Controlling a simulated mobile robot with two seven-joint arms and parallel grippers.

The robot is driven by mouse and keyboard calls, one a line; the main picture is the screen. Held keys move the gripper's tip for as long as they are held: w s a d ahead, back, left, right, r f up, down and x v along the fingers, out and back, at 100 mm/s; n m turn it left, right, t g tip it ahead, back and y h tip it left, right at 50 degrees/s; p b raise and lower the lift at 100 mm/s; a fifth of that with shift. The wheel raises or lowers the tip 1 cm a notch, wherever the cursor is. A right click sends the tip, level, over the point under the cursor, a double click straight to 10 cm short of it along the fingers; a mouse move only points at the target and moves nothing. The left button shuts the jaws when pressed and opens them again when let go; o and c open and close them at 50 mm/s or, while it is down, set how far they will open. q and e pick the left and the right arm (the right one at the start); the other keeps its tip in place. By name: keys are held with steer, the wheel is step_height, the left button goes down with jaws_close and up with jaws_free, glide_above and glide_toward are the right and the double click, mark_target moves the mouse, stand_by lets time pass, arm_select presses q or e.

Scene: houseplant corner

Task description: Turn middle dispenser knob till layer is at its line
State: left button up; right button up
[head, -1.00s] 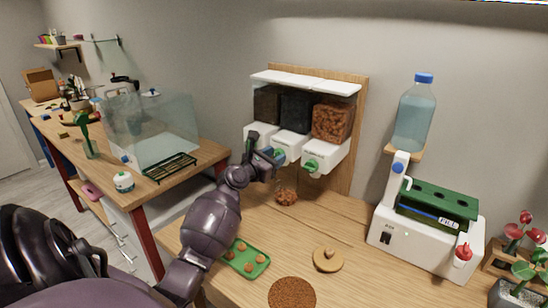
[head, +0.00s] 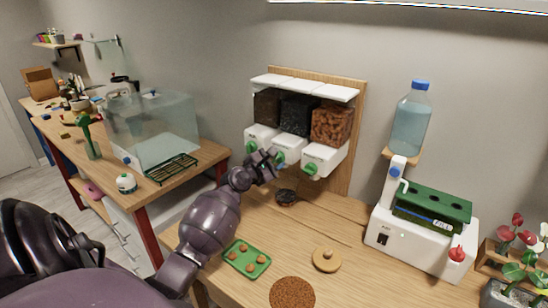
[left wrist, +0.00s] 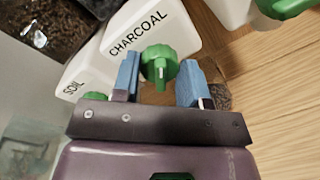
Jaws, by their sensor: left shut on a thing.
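The middle dispenser (head: 291,147) is labelled CHARCOAL in the left wrist view (left wrist: 140,35). Its green knob (left wrist: 159,63) sits between the blue fingers of my left gripper (left wrist: 160,84), which is shut on it. In the head view my left gripper (head: 274,161) reaches the middle dispenser's front and hides most of the knob. A small round vessel (head: 286,197) stands on the table below the dispensers, with dark material on top. Its line cannot be made out. In the left wrist view it is mostly hidden behind the right finger. My right gripper is not in view.
The soil dispenser (head: 262,138) and the bark dispenser (head: 322,158) flank the middle one closely. A green tray (head: 246,259), a wooden lid (head: 327,259) and a brown round mat (head: 292,294) lie in front. A white machine (head: 420,247) stands at right.

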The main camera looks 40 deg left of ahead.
arm_select(q)
steer(key=m+p, duration=0.1)
steer(key=m, duration=0.2)
steer(key=shift+m, duration=0.3)
steer(key=m+p, duration=0.1)
steer(key=m, duration=0.3)
steer(key=shift+d+m+y, duration=0.1)
steer(key=shift+m+y, duration=0.2)
steer(key=shift+y, duration=0.1)
steer(key=shift+f+m, duration=0.1)
steer(key=shift+m, duration=0.6)
steer(key=shift+p, duration=0.3)
steer(key=shift+m, duration=0.3)
steer(key=o, duration=0.9)
steer(key=s, duration=0.7)
steer(key=s+d, duration=0.1)
steer(key=s, duration=0.2)
steer(key=shift+s+d+r, duration=0.1)
steer(key=shift+s+r, duration=0.25)
steer(key=shift+r, duration=0.05)
